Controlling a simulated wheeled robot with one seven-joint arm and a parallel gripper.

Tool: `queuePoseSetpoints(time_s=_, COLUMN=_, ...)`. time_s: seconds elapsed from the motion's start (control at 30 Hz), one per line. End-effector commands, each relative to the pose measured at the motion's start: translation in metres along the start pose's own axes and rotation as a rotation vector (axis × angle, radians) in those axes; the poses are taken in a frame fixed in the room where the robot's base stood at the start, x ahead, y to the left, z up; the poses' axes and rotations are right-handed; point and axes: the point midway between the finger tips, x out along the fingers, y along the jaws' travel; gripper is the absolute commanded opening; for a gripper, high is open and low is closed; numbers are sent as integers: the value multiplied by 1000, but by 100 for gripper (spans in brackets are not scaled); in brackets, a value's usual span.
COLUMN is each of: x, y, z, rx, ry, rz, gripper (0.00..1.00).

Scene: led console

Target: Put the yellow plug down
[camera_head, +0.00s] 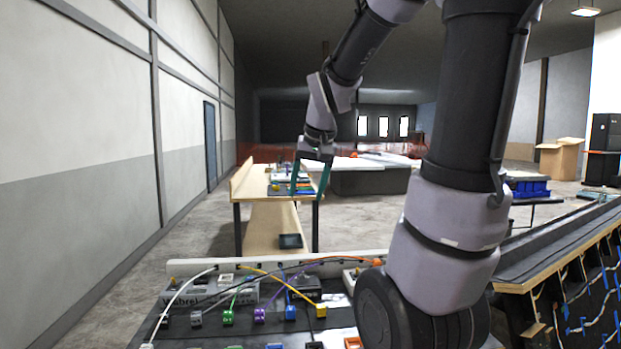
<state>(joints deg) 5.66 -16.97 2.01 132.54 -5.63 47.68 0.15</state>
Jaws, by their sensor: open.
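A yellow plug (321,310) is at the end of a yellow cable on the near console (180,337). It is at the right of a row of coloured plugs. My gripper (307,190), with teal fingers spread apart, is open and points down. In the picture it appears in front of the far wooden bench, well above the yellow plug and apart from it. Nothing shows between the fingers. Part of the console's right side is hidden by my arm.
Green (228,317), purple (259,315) and blue (290,312) plugs on cables stand left of the yellow one. A wooden bench (262,222) with small parts stands farther back. A dark panel with cables (575,290) stands at the right. Floor at the left is clear.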

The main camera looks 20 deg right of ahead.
Motion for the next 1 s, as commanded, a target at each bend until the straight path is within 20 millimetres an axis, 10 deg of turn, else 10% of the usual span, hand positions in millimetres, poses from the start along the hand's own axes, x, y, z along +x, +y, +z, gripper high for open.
queuePoseSetpoints(time_s=0.2, x=-64, y=-10, z=63, rx=16, ry=98, rz=-117, gripper=66)
queuePoseSetpoints(time_s=0.4, x=-85, y=-11, z=96, rx=24, ry=135, rz=-183, gripper=66)
queuePoseSetpoints(time_s=1.0, x=-88, y=-11, z=101, rx=26, ry=139, rz=-193, gripper=66)
